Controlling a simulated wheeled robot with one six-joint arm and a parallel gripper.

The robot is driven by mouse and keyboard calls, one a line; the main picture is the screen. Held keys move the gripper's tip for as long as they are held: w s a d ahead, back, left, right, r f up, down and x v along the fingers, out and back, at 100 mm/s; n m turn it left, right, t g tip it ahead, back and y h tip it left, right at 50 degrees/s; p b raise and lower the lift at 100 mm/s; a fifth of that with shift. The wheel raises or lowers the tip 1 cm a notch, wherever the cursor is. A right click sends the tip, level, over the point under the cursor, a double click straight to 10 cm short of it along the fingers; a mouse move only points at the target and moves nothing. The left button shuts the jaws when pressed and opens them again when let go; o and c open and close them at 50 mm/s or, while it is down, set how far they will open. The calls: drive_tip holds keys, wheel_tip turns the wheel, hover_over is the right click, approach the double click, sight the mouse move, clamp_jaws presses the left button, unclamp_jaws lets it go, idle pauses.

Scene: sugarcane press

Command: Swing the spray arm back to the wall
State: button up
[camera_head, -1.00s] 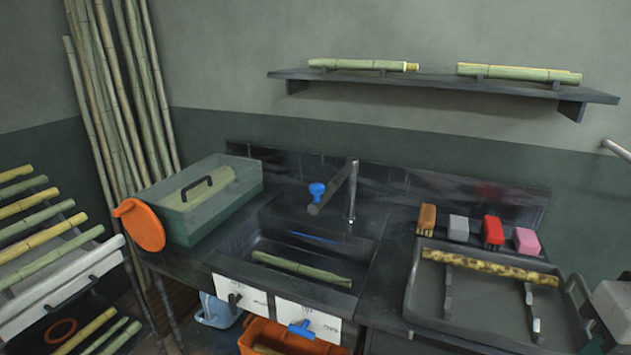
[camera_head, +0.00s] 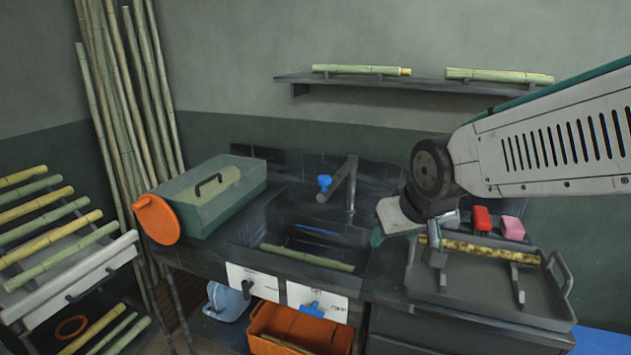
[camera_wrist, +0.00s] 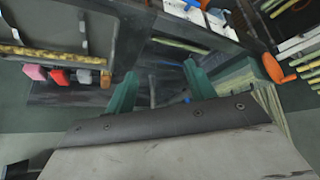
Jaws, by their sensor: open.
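The spray arm (camera_head: 338,186) is a dark grey bar at the back of the sink, by an upright post. It slants out over the sink toward the front left, with a blue knob (camera_head: 324,183) at its outer end. My gripper (camera_head: 405,236) is open and empty, above the counter to the right of the sink and apart from the spray arm. Its two green fingers also show in the wrist view (camera_wrist: 160,85), spread apart with the sink area beyond them. The spray arm is too small and dark to make out surely there.
A green-grey bin (camera_head: 225,195) with an orange disc (camera_head: 156,219) stands left of the sink (camera_head: 240,235). A shelf (camera_head: 440,88) with canes hangs above.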

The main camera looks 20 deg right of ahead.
drive_tip(key=w+f+t, duration=0.2)
drive_tip(key=w+t, duration=0.3)
drive_tip(key=w, duration=1)
drive_tip(key=n+t+y, duration=0.1)
drive_tip(key=t+y, duration=0.1)
drive_tip(key=t, duration=0.3)
approach(327, 182)
drive_tip(key=w+f, duration=0.1)
drive_tip(key=w, duration=0.2)
drive_tip(key=shift+w+f+n+t+y, duration=0.15)
drive_tip(key=shift+w+n+t+y, duration=0.2)
drive_tip(key=shift+w+t, duration=0.25)
drive_tip(key=w, duration=0.5)
drive_tip(key=w+a, duration=0.1)
drive_tip(key=w, duration=0.1)
drive_tip(key=shift+w+a, duration=0.1)
drive_tip(key=shift+w, duration=0.15)
drive_tip(key=shift+c, duration=0.2)
clamp_jaws()
